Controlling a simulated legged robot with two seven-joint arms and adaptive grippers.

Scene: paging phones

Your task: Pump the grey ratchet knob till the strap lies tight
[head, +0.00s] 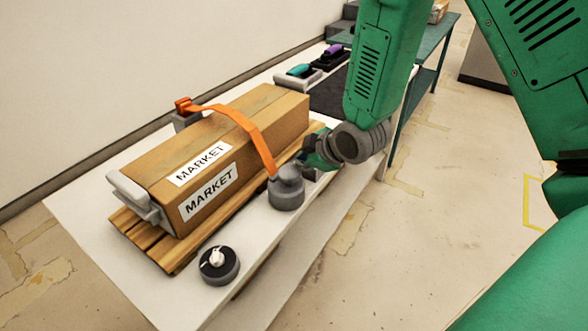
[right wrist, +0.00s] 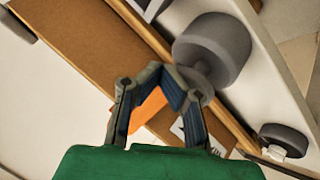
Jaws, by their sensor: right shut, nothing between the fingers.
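The grey ratchet knob (head: 286,188) stands on the white table beside the cardboard box (head: 215,155); in the right wrist view the knob (right wrist: 212,48) is just right of the fingers. The orange strap (head: 248,128) runs from an orange clip at the box's far side, over the top and down to the knob. It stands out from the box in places; how tight it is I cannot tell. It also shows between the fingers' outlines (right wrist: 148,110). My right gripper (head: 312,152) is shut and empty, close to the knob's right side; contact is unclear. My left gripper is not in view.
The box lies on a wooden pallet (head: 145,240) with a grey bracket (head: 140,195) at its near end. A round dial with a white pointer (head: 218,263) is at the table's front. Teal and purple handsets (head: 300,70) stand behind. Floor right is clear.

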